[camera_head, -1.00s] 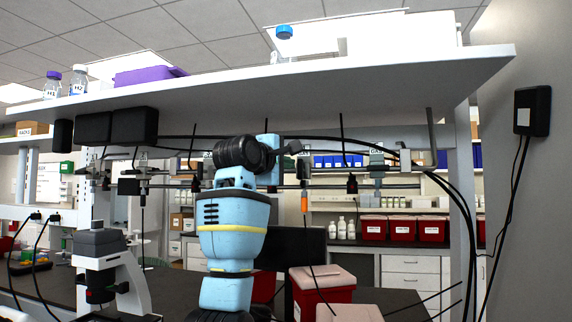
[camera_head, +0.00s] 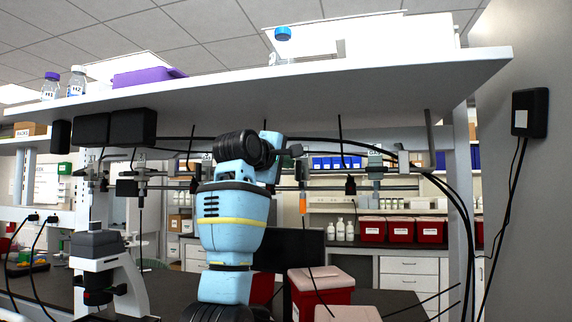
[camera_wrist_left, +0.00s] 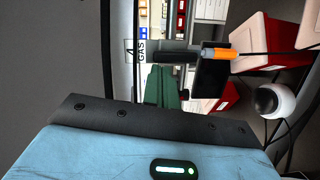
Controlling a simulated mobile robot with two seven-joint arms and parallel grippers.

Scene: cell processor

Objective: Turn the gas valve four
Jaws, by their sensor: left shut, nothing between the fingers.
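My left arm rises in the middle of the head view, and its dark gripper (camera_head: 295,150) points right at rail height. It is shut and empty. In the left wrist view the label "4 GAS" (camera_wrist_left: 137,50) stands beside a black valve body (camera_wrist_left: 175,57) with an orange end piece (camera_wrist_left: 218,53). The orange piece (camera_head: 303,203) also shows in the head view, hanging just below my gripper. Whether my fingers touch the valve is unclear. My right gripper is not in view.
A white shelf (camera_head: 330,93) runs above my arm. Black cables (camera_head: 455,200) hang at the right. Another valve (camera_head: 350,185) hangs farther right on the rail. A microscope (camera_head: 100,265) stands left, and a red bin with a pale lid (camera_head: 320,280) stands below right.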

